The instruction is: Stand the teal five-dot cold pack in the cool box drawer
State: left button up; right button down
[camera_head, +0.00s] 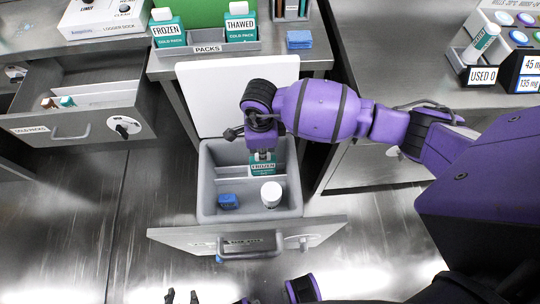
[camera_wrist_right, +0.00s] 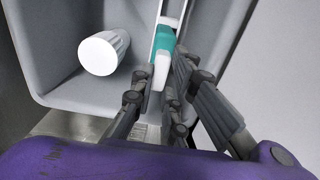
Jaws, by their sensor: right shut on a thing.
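The cool box drawer (camera_head: 207,180) is pulled out, with its white lid (camera_head: 215,85) raised behind it. A teal and white cold pack (camera_head: 263,165) labelled FROZEN is upright inside, at the back right compartment; its dots cannot be made out. My right gripper (camera_head: 262,152) reaches down into the box and is shut on the top of this pack. In the right wrist view the pack (camera_wrist_right: 163,45) is between the fingers (camera_wrist_right: 155,90). Whether its bottom touches the floor is hidden. My left gripper (camera_head: 181,296) barely shows at the bottom edge, fingertips apart and empty.
A white ribbed cylinder (camera_head: 271,194) and a blue block (camera_head: 228,201) are at the box's front. Behind, the PACKS rack (camera_head: 208,49) holds FROZEN (camera_head: 167,30) and THAWED (camera_head: 240,25) packs. A blue pad (camera_head: 299,39) lies beside it. An open drawer (camera_head: 85,115) is at left.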

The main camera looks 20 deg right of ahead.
jog(key=shift+d+f, duration=0.8)
jog(key=shift+f, duration=0.1)
jog(key=shift+d+f+b, duration=0.15)
jog(key=shift+f, duration=0.9)
jog(key=shift+d+f+b, duration=0.15)
jog(key=shift+f, duration=0.85)
jog(key=c, duration=1.7)
grip_release()
jog(key=shift+c, duration=0.2)
jog(key=shift+r, duration=0.1)
notch_tip(320, 180, up, 12)
jog(key=shift+r+p, duration=0.1)
jog(key=shift+p, duration=0.5)
